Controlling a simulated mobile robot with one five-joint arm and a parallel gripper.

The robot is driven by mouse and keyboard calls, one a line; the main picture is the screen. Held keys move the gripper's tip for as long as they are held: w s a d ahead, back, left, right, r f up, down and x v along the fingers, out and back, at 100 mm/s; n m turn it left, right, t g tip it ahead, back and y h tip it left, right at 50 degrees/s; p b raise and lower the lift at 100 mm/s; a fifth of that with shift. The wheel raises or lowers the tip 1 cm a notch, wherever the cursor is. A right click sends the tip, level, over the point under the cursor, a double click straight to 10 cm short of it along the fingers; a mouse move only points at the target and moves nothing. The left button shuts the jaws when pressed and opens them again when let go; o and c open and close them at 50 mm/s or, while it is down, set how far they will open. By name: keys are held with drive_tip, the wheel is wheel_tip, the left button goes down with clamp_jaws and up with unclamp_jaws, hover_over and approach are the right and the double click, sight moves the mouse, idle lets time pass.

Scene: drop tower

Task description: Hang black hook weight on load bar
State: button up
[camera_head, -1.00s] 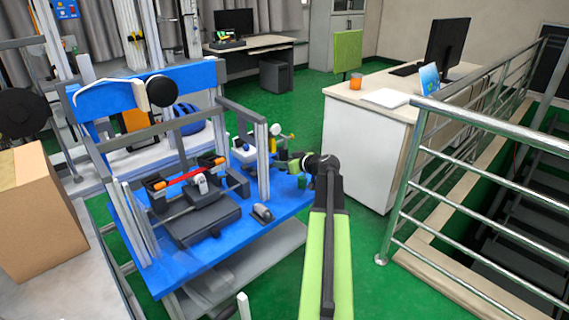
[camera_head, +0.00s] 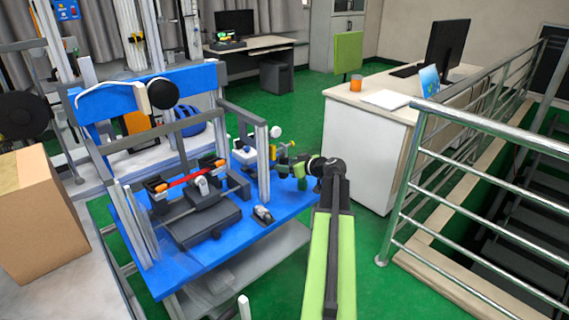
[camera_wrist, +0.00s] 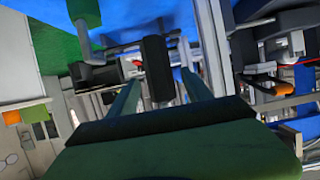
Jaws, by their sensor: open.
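In the wrist view a black cylinder (camera_wrist: 156,65), which looks like the black hook weight, stands between the two fingers of my open gripper (camera_wrist: 158,84). Visible gaps separate it from the fingers. Its hook is not clear. In the head view my gripper (camera_head: 284,167) is at the right edge of the blue table, beside the grey upright post; the weight is too small to make out there. A red bar with orange ends (camera_head: 190,176) lies across the black fixture. I cannot tell which part is the load bar.
The blue table (camera_head: 205,255) carries the fixture and a grey post (camera_head: 263,162) close to my gripper. In the wrist view a green cylinder (camera_wrist: 84,12) with a grey hook is at upper left. A white desk (camera_head: 362,135) and metal railing (camera_head: 405,185) are to the right.

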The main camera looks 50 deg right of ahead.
drive_tip(key=d+p+v, duration=0.1)
drive_tip(key=p+v, duration=0.4)
drive_tip(key=v, duration=0.9)
drive_tip(key=shift+s+a+r, duration=0.2)
drive_tip(key=shift+s+a, duration=0.2)
drive_tip(key=shift+a, duration=0.05)
drive_tip(key=shift+f, duration=0.1)
